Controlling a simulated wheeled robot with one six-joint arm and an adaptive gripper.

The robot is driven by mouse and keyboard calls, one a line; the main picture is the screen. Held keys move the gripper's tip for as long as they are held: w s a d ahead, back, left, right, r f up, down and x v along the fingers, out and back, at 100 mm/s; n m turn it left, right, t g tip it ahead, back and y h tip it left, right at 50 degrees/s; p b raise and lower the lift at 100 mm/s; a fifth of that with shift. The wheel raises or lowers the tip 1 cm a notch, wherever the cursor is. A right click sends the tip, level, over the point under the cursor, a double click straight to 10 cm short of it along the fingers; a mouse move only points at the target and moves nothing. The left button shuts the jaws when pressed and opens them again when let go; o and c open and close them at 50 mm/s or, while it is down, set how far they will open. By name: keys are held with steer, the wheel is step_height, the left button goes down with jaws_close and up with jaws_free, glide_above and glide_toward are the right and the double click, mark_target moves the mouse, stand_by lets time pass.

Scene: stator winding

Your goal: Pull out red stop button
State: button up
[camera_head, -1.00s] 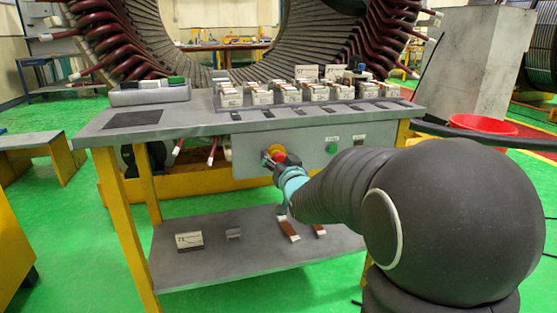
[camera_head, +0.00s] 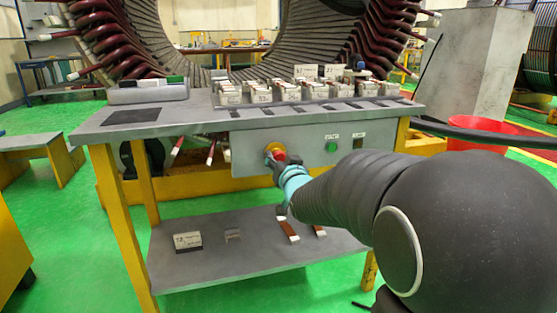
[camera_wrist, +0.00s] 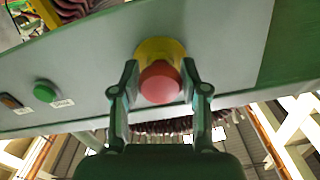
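The red stop button (camera_head: 279,155) sits on a yellow round base (camera_head: 272,149) on the grey front panel of the workbench. In the wrist view the red button (camera_wrist: 160,83) shows between my fingertips, with its yellow base (camera_wrist: 158,50) behind it. My gripper (camera_wrist: 160,75) has one finger on each side of the button. The fingers stand apart, close to its edges; I cannot tell whether they touch it. In the head view my gripper (camera_head: 279,164) partly covers the button.
A green button (camera_head: 332,147) is on the same panel, to the right; it also shows in the wrist view (camera_wrist: 45,91). The bench top (camera_head: 205,122) holds a tray (camera_head: 148,95) and several labelled blocks. A lower shelf (camera_head: 250,262) carries small parts. A red tub (camera_head: 482,134) stands at right.

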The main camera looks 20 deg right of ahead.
steer(key=shift+o, duration=1.1)
steer(key=shift+s, duration=0.15)
steer(key=s, duration=1.1)
steer(key=shift+s, duration=0.4)
